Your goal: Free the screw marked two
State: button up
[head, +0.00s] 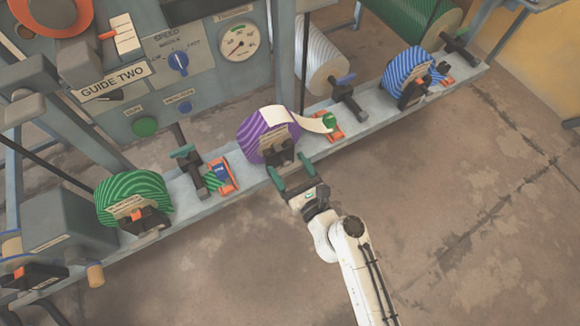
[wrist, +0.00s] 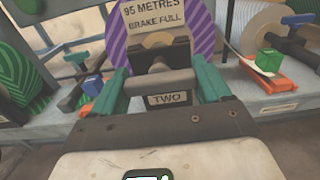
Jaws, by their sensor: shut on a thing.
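The dark screw block marked TWO (wrist: 158,82) sits at the front of the purple striped roll (wrist: 203,42). Its label faces me in the wrist view. A tag on the roll (wrist: 152,15) reads 95 METRES BRAKE FULL. The back of the screw is hidden.
A pale strip (head: 311,121) runs from the purple roll to an orange holder (head: 334,134) with a green block. A green roll (head: 133,188) stands left and a blue roll (head: 402,68) right on the grey rail (head: 375,115). Floor in front is clear.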

jog(key=shift+n, duration=0.3)
jog(key=n+b, duration=0.1)
jog(key=n, duration=0.1)
jog(key=shift+f+n, duration=0.15)
jog(key=shift+n, duration=0.25)
jog(key=n+b, duration=0.2)
jog(key=n, duration=0.2)
jog(key=n+b, duration=0.1)
jog(key=n, duration=0.3)
jog(key=n+b, duration=0.2)
jog(key=n, duration=0.2)
jog(key=shift+n, duration=0.3)
jog(key=n+b, duration=0.2)
jog(key=n, duration=0.4)
jog(key=n+b, duration=0.2)
jog(key=n, duration=0.4)
jog(key=shift+n+b, duration=0.3)
jog(key=shift+b, duration=0.05)
